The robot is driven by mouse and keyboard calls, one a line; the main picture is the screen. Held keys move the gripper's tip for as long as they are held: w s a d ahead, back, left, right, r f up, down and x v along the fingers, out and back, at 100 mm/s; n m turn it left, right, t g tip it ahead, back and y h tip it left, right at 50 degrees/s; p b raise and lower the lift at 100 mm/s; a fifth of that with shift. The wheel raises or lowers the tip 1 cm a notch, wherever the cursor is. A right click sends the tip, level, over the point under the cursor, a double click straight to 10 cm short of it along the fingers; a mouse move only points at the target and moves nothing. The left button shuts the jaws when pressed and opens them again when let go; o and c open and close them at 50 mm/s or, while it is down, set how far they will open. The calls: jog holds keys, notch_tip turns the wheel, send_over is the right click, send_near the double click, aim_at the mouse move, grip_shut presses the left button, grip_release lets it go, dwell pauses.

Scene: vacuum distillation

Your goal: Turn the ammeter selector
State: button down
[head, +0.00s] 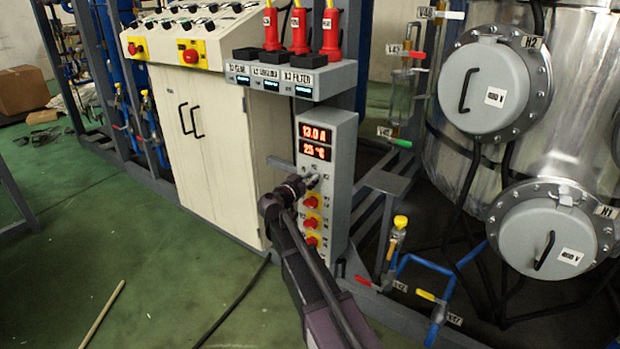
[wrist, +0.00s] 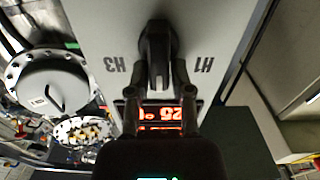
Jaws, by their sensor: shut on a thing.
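The ammeter selector is a black knob (wrist: 157,45) on the grey panel face, seen upside down in the wrist view between the labels H3 and H1. Its long axis runs roughly midway between these labels. My gripper (wrist: 158,82) has a finger on each side of the knob's near end and is shut on it. In the head view my gripper (head: 311,182) reaches the grey ammeter box (head: 342,185) just below its red displays (head: 314,141), which read about 13.0 A and 25 °C. The gripper largely hides the knob in the head view.
Red buttons on yellow plates (head: 312,222) sit just below the selector. A cream cabinet (head: 215,150) stands to the left. A shelf with red plugs (head: 300,78) is above. A steel vessel with round flanges (head: 495,85) and piping stand at right. Green floor is open at left.

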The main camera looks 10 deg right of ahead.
jog(key=shift+s+f, duration=0.1)
jog(key=shift+f, duration=0.05)
jog(key=n, duration=0.4)
jog(key=shift+w+a+f+n, duration=0.15)
jog(key=shift+w+a+n, duration=0.05)
jog(key=shift+n, duration=0.2)
jog(key=n, duration=0.4)
jog(key=shift+w+a+f+b, duration=0.15)
jog(key=shift+f+b, duration=0.1)
jog(key=shift+b, duration=0.05)
jog(key=c, duration=0.7)
grip_release()
jog(key=shift+o, duration=0.4)
jog(key=shift+w+n, duration=0.1)
jog(key=shift+n, duration=0.2)
